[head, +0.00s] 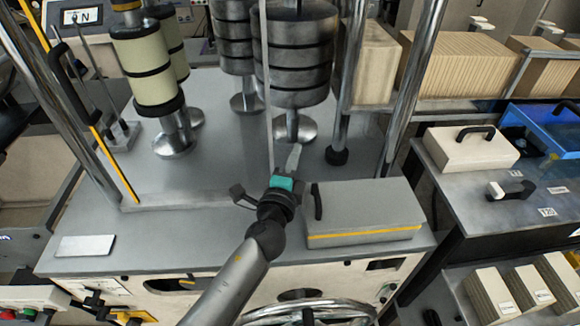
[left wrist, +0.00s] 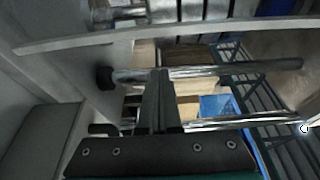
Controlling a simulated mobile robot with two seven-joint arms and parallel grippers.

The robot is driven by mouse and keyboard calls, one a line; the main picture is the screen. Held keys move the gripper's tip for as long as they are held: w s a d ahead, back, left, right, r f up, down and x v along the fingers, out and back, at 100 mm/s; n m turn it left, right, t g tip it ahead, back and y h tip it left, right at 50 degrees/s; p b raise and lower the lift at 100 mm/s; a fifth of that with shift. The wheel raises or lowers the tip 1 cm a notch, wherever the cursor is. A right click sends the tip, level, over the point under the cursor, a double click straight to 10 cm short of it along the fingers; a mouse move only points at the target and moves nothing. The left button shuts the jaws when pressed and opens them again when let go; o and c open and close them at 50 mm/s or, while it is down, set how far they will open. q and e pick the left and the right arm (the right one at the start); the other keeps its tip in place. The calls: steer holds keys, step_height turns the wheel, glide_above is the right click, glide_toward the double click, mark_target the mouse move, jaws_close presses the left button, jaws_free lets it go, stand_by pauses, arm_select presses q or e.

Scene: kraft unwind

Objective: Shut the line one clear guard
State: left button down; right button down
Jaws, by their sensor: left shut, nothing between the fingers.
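The clear guard (head: 205,150) is a see-through upright panel at the front left of the machine's grey top. Its left side carries a yellow strip (head: 115,165) and a long black handle (head: 70,75). Its pale right edge (head: 267,90) stands just left of my left gripper. My left gripper (head: 294,158) is shut and empty, pointing away over the grey top; I see no contact with the guard. In the left wrist view its closed fingers (left wrist: 160,100) show in the middle, and a pale edge strip (left wrist: 150,40) crosses above them. My right gripper is not in view.
Rolls (head: 153,70) and a stack of dark discs (head: 293,55) stand behind the guard. A grey box (head: 365,208) with a black handle sits right of my left wrist. Chrome posts (head: 412,85) rise at right. A handwheel (head: 310,312) is at the bottom front.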

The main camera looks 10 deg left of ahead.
mark_target(256, 151)
arm_select(q)
steer(key=a, duration=0.2)
steer(key=s+a+p, duration=0.1)
steer(key=shift+a, duration=0.4)
steer(key=shift+s+a, duration=0.1)
steer(key=shift+a, duration=0.05)
steer(key=shift+a, duration=0.35)
steer(key=a, duration=0.2)
steer(key=s+a, duration=0.1)
steer(key=a, duration=0.1)
steer(key=shift+s, duration=0.15)
